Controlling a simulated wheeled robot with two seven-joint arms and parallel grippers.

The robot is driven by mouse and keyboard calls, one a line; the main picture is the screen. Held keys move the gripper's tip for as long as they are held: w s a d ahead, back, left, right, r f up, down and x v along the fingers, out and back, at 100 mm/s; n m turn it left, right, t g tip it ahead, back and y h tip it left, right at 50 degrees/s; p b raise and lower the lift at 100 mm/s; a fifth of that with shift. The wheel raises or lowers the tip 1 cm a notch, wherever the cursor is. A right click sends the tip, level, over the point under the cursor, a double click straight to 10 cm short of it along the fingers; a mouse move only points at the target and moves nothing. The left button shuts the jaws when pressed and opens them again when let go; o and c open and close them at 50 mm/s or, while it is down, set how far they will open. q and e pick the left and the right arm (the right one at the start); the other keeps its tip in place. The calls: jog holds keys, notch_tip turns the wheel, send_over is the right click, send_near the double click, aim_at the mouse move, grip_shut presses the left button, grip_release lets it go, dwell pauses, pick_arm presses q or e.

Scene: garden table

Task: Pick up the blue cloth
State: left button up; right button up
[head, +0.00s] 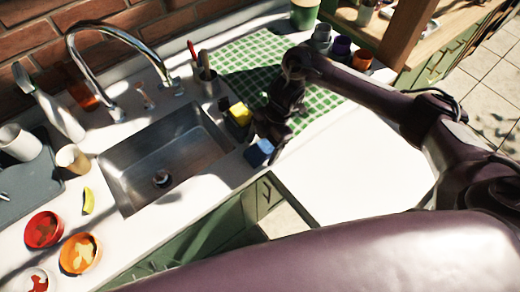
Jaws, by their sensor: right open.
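The blue cloth (260,151) is a small, folded-looking blue piece at the front edge of the white counter, just right of the sink. My right gripper (262,136) points down right above and beside it, with its fingers open. The arm and hand are dark, so I cannot tell whether a finger touches the cloth. My left gripper is not in view.
The steel sink (128,172) with a curved faucet (115,27) lies left of the gripper. A yellow sponge-like block (239,113) is close behind the cloth. A green checked mat (232,58) lies behind, with several cups at its right. Bowls (80,253) stand at front left.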

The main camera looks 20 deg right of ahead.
jog(key=shift+a+f, duration=0.1)
jog(key=shift+f, duration=0.25)
jog(key=shift+r, duration=0.1)
jog(key=c, duration=1.1)
jog(key=shift+o, duration=0.2)
